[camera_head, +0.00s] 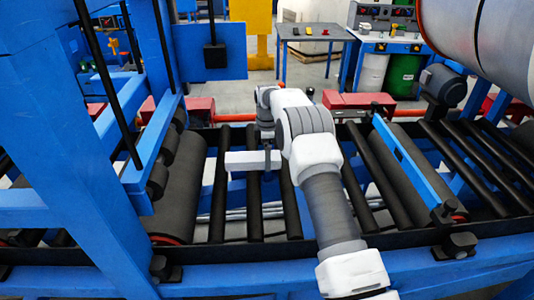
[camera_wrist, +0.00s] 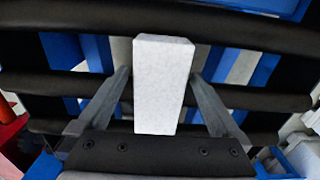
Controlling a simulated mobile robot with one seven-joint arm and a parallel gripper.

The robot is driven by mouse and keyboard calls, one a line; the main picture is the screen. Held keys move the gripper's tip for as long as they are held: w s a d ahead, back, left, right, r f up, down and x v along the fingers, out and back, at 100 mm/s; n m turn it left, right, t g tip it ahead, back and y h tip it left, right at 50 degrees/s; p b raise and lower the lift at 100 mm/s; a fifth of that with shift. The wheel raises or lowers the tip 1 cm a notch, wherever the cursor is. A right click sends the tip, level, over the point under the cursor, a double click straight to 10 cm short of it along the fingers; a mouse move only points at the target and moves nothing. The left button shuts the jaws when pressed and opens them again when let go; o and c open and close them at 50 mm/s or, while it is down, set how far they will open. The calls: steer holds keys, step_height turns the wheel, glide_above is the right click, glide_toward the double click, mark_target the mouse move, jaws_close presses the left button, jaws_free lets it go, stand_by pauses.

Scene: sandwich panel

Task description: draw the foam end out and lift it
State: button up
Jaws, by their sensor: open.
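The foam end (camera_head: 238,162) is a pale, speckled block with square edges, lying level over the dark rollers left of my wrist in the head view. In the wrist view the foam end (camera_wrist: 163,85) stands between the two grey fingers of my gripper (camera_wrist: 160,75). The fingers are open, one on each side, with gaps beside the foam that narrow toward the tips. I cannot tell whether the tips touch it. In the head view my gripper (camera_head: 268,160) is small and partly hides the foam's right part.
Black rollers (camera_head: 254,200) run below and around the foam. A blue frame (camera_head: 100,190) stands close on the left. A large grey roll (camera_head: 485,45) hangs at the upper right. Red housings (camera_head: 355,103) line the far side.

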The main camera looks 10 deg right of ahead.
step_height(320, 180, up, 17)
steer(key=p, duration=0.1)
steer(key=shift+r+p, duration=0.2)
steer(key=shift+p, duration=0.2)
